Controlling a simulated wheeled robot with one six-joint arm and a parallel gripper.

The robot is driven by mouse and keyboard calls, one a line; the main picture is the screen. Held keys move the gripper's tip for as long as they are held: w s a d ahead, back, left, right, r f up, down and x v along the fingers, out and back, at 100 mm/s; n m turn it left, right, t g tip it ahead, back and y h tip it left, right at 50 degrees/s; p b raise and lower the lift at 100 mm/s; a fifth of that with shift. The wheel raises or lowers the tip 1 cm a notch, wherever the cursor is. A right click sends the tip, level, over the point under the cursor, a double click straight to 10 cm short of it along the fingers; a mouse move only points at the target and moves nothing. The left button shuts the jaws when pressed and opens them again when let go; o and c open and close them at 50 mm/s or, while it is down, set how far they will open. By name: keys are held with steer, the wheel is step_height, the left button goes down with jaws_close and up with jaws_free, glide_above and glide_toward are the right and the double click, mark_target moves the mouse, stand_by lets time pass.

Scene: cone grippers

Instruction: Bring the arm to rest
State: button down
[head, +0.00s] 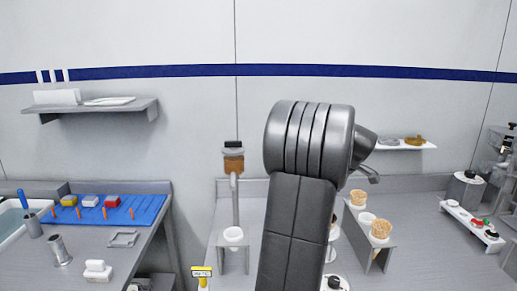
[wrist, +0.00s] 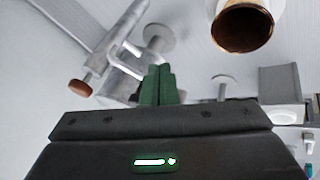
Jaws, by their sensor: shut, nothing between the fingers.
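My gripper (wrist: 157,84) shows in the wrist view as two green fingers pressed together, with nothing between them. In the head view my dark arm rises through the middle and bends at the top. Its far end is mostly hidden behind the bend, so the fingers cannot be made out there. In the wrist view a round brown-rimmed vessel (wrist: 243,26) is above and right of the fingers, apart from them in the picture. A pale metal fitting with a brown knob (wrist: 80,88) is to their left.
A stand with cones (head: 380,230) is right of my arm, beneath a small wall shelf (head: 402,147). A brown-topped dispenser (head: 233,163) stands to the left. Further left are a blue mat (head: 140,208) with blocks and a grey wall shelf (head: 90,108).

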steer(key=shift+s+a+f+m+h+b, duration=0.15)
steer(key=shift+s+a+m+h, duration=0.45)
steer(key=shift+m, duration=0.35)
steer(key=shift+s+a+f+m+h+b, duration=0.15)
steer(key=shift+s+a+m+h, duration=0.25)
steer(key=shift+s+m, duration=0.45)
steer(key=shift+w+r, duration=0.1)
steer(key=shift+w, duration=0.05)
